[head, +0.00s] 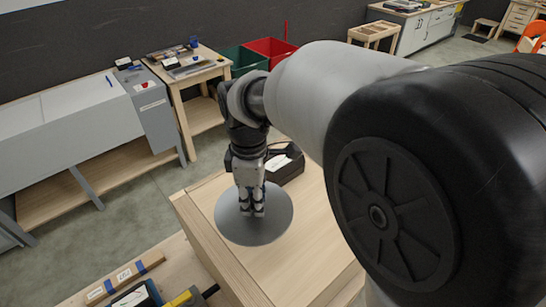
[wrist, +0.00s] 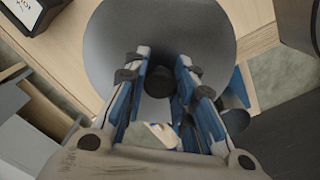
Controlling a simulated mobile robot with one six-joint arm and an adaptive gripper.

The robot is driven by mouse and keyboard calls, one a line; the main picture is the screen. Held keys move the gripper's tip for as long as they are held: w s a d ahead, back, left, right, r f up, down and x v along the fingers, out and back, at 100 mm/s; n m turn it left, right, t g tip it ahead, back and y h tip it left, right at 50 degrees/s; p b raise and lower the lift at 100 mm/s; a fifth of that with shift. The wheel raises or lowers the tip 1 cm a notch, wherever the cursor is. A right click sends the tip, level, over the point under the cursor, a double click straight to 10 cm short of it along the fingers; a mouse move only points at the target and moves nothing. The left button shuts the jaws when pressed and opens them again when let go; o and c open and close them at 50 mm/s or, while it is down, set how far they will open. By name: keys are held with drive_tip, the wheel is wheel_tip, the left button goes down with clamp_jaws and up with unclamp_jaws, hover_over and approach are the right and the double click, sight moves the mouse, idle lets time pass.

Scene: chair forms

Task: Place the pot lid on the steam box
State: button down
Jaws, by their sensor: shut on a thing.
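The pot lid (head: 277,223) is a round grey disc. It appears over the top of a pale wooden box, which I take as the steam box (head: 308,243), near that top's left end. I cannot tell whether the lid touches the wood. My gripper (head: 252,211) points down at the lid's middle and is shut on its knob. In the wrist view the lid (wrist: 205,25) fills the upper middle, and its dark round knob (wrist: 158,82) sits between the fingers of my gripper (wrist: 160,90). The lid's underside is hidden.
A black box with a white label (head: 284,165) stands on the wooden top behind the lid. A bench with tools (head: 95,290) is at the lower left. A grey machine (head: 70,125) stands at the left. Green and red bins (head: 270,47) are at the back.

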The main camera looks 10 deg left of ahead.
wheel_tip(320, 180, down, 11)
drive_tip(key=shift+r+b, duration=0.2)
drive_tip(key=shift+b, duration=0.3)
drive_tip(key=shift+f, duration=0.15)
drive_tip(key=c, duration=1.3)
unclamp_jaws()
drive_tip(key=shift+c, duration=0.2)
wheel_tip(320, 180, up, 12)
drive_tip(key=shift+r+p, duration=0.15)
drive_tip(key=shift+p, duration=0.6)
drive_tip(key=shift+d, duration=0.1)
